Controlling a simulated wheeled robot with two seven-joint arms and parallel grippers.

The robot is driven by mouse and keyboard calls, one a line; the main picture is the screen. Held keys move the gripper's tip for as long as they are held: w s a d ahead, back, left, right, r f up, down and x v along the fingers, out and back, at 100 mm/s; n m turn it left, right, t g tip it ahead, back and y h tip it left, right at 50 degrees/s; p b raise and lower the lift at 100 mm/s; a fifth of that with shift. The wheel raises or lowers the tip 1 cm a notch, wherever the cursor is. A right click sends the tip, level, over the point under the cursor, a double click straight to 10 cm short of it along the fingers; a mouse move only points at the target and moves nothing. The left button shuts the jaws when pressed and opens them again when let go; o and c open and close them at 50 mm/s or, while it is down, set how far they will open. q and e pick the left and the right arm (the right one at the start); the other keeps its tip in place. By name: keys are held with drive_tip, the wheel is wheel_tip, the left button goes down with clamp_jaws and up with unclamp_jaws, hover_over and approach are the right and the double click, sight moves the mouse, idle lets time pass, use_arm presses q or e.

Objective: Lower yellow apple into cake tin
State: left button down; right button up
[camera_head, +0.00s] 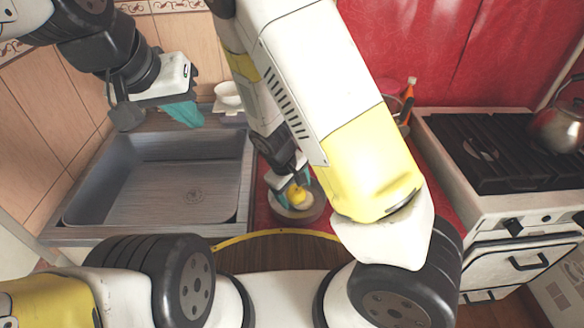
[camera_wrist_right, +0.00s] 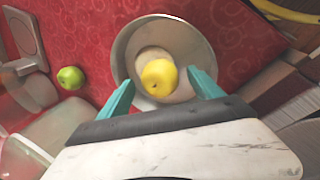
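The yellow apple (camera_wrist_right: 160,77) is inside the round cake tin (camera_wrist_right: 121,52) in the right wrist view, over a beige rounded thing (camera_wrist_right: 152,56) that it partly covers. My right gripper (camera_wrist_right: 161,78) has its teal fingers apart on either side of the apple, with a small gap on each side. In the head view the right gripper (camera_head: 295,190) points down over the tin (camera_head: 300,219), with the apple (camera_head: 298,197) between its fingers. My left gripper (camera_head: 184,113) is above the back edge of the sink; its finger gap cannot be made out.
A green apple (camera_wrist_right: 71,77) lies on the red oilcloth, left of the tin in the wrist view. A sink (camera_head: 150,190) is left of the tin and a stove (camera_head: 500,150) is to the right. A white bowl (camera_head: 228,94) stands behind the sink. A kettle (camera_head: 560,125) sits on the stove.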

drive_tip(key=s+d+r+m+t+y, duration=0.1)
drive_tip(key=s+d+r+m, duration=0.1)
drive_tip(key=r, duration=0.9)
drive_tip(key=s+d+r+m+t+y, duration=0.1)
drive_tip(key=s+d+r+m+y, duration=0.1)
drive_tip(key=s+r, duration=0.4)
drive_tip(key=s+d+r+m+t+y, duration=0.1)
drive_tip(key=s+d+r+m, duration=0.3)
drive_tip(key=r, duration=1.1)
drive_tip(key=shift+d+r+t+y, duration=0.3)
drive_tip(key=shift+d+r+t, duration=0.1)
drive_tip(key=shift+d, duration=0.65)
